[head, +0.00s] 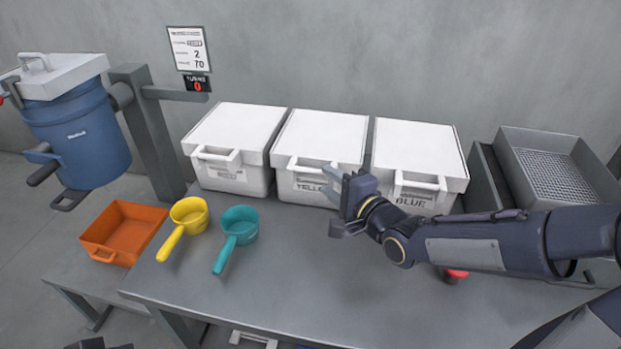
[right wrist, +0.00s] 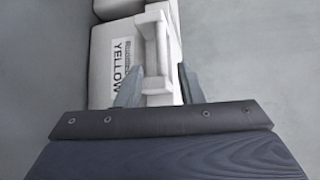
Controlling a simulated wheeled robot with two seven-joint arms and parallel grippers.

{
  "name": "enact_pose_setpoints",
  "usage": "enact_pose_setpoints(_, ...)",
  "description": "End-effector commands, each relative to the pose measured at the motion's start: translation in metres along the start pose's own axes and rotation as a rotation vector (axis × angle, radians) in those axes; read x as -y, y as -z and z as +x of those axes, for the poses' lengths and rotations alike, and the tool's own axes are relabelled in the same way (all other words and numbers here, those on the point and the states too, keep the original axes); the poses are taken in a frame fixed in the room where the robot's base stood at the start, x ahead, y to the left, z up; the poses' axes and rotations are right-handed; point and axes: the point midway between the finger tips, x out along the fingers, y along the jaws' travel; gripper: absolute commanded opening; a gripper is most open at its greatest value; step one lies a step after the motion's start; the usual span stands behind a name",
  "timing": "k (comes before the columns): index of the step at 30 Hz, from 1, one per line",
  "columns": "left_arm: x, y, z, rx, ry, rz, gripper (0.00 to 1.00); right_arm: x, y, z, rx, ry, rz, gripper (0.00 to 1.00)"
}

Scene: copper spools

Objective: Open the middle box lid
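The middle white box (head: 305,192), labelled YELLOW, stands on the table with its white lid (head: 320,138) closed. Its front handle (head: 305,170) is partly hidden by my right gripper (head: 332,183). In the right wrist view, my right gripper (right wrist: 160,88) is open, with one finger on either side of the lid handle (right wrist: 157,45). I cannot tell whether either finger touches the handle. The YELLOW label (right wrist: 122,65) shows beside it. My left gripper cannot be made out.
Closed white boxes stand close on the left (head: 235,145) and right (head: 418,150). A yellow scoop (head: 190,215), a teal scoop (head: 238,225) and an orange tray (head: 125,230) are to the left. A blue drum (head: 78,140) hangs far left. A meshed bin (head: 550,165) stands right.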

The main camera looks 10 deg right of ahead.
Motion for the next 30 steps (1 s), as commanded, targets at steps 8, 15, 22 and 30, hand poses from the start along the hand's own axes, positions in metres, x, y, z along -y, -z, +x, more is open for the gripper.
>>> enact_pose_setpoints(8,0.000,0.000,0.000,0.000,0.000,0.000,0.36,0.002,-0.003,0.039,0.009,0.012,0.021,0.34)
enact_pose_setpoints(15,0.000,0.000,-0.001,0.000,0.000,0.000,0.36,0.002,-0.002,0.070,0.007,0.012,0.018,0.34)
enact_pose_setpoints(22,0.000,0.001,-0.001,0.000,0.000,0.000,0.36,0.002,-0.002,0.078,0.005,0.011,0.017,0.34)
enact_pose_setpoints(30,0.000,0.000,-0.001,0.000,0.000,0.000,0.36,0.002,-0.002,0.078,0.005,0.011,0.017,0.19)
